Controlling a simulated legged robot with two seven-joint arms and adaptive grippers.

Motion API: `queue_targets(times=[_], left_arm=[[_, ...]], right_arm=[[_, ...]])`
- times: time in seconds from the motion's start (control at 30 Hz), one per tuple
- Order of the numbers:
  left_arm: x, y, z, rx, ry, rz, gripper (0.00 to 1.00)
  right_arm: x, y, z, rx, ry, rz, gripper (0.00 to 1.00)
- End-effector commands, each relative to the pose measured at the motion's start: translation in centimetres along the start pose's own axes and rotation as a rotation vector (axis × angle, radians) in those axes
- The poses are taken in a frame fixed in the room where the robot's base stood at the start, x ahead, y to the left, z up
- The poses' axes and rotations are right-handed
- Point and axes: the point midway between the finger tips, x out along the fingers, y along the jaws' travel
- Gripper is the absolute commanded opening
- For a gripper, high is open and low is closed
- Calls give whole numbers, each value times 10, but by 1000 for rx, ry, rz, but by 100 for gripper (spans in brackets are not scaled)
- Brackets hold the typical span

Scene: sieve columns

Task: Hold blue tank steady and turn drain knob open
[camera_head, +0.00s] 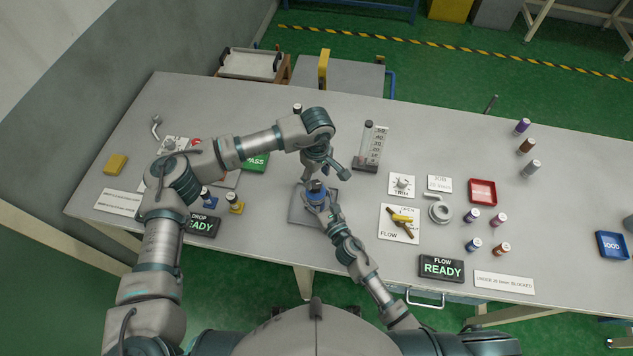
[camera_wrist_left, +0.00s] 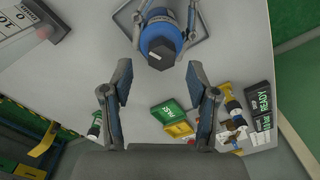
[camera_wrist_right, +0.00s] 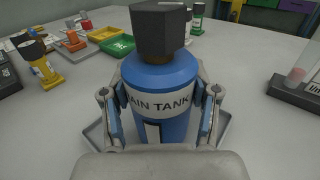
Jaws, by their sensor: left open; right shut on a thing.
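The blue tank (camera_wrist_right: 161,85) stands upright on a grey tray (camera_head: 299,207). It has a dark faceted knob (camera_wrist_right: 159,30) on top and a label whose visible part reads "AIN TANK". My right gripper (camera_wrist_right: 162,115) is shut on the tank's body from the near side. My left gripper (camera_wrist_left: 158,90) is open and empty. In the head view the left gripper (camera_head: 325,172) is just above and behind the tank (camera_head: 316,194). In the left wrist view the tank (camera_wrist_left: 158,42) and its knob (camera_wrist_left: 160,54) lie ahead of the open fingers.
A flow meter (camera_head: 370,148) stands behind the tank to the right. A flow panel with a yellow handle (camera_head: 402,217) and a "FLOW READY" sign (camera_head: 441,268) are to its right. A green "PASS" tray (camera_head: 256,162) and small bottles (camera_head: 235,203) are to its left.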

Motion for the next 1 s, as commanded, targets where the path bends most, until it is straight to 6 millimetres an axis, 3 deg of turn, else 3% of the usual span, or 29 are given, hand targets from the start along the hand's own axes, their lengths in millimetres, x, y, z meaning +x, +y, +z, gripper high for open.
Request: queue_targets(times=[0.1,0.23,0.6,0.67,0.83,0.87,1.0], left_arm=[[22,0,0,0,-1,-1,59],[37,0,0,-1,0,-1,59],[44,0,0,0,0,1,59],[44,0,0,0,0,1,47],[44,0,0,0,0,1,4],[44,0,0,0,0,1,0],[44,1,0,-1,0,2,0]], right_arm=[[0,-1,-2,-1,4,-3,5],[0,-1,-2,-1,4,-2,5],[0,0,-2,0,3,-1,5],[0,0,-2,0,3,-1,5],[0,0,-2,0,3,-1,5],[0,0,-2,0,3,-1,5],[0,0,-2,0,3,0,5]])
